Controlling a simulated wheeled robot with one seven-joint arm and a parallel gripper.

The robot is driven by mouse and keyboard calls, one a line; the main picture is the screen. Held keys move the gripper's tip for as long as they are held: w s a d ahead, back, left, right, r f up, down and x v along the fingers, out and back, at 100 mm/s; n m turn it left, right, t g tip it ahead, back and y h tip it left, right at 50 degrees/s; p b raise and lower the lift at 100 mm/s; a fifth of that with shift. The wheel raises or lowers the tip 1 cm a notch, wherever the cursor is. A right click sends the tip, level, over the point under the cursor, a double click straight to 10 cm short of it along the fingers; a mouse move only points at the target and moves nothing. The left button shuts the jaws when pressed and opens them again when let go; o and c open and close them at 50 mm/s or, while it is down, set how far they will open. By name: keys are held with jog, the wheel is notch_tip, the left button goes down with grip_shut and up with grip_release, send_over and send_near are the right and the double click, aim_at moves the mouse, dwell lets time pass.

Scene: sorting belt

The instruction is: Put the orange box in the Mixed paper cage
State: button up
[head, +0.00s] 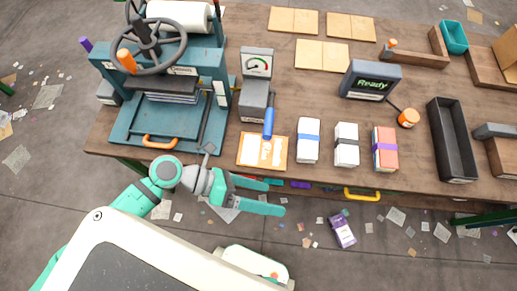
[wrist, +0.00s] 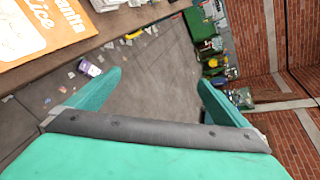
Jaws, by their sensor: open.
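A flat orange and white item with print, which may be the orange box (head: 254,160), lies at the bench's front edge, left of the banded stacks. Its printed face also shows large at the upper left of the wrist view (wrist: 40,35), cut off by the frame. My gripper (head: 277,197) is open and empty, just off the front edge of the bench, below and right of the orange item and apart from it. In the wrist view my gripper (wrist: 160,78) has floor between its fingers. I cannot make out a cage labelled Mixed paper.
Banded stacks (head: 308,140) stand right of the orange item. A teal press (head: 200,70) and a gauge unit (head: 256,85) stand behind it. A purple carton (head: 342,232) lies on the littered floor. Green containers (wrist: 204,28) stand far off near a brick wall.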

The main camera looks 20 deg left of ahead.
jog(key=w+a+m+g+y, duration=0.3)
jog(key=w+a+m+y, duration=0.2)
jog(key=w+a+m, duration=0.15)
jog(key=m+y, duration=0.4)
jog(key=m, duration=0.1)
send_near(263, 150)
jog(key=shift+n+t, duration=0.25)
jog(key=shift+t, duration=0.15)
jog(key=shift+s+x, duration=0.2)
jog(key=shift+x, duration=1.6)
jog(key=shift+s+x, duration=0.15)
jog(key=shift+x, duration=1.6)
jog(key=shift+f, duration=0.1)
jog(key=shift+c, duration=0.3)
jog(key=c, duration=0.7)
jog(key=shift+c, duration=0.3)
jog(key=shift+a, duration=0.1)
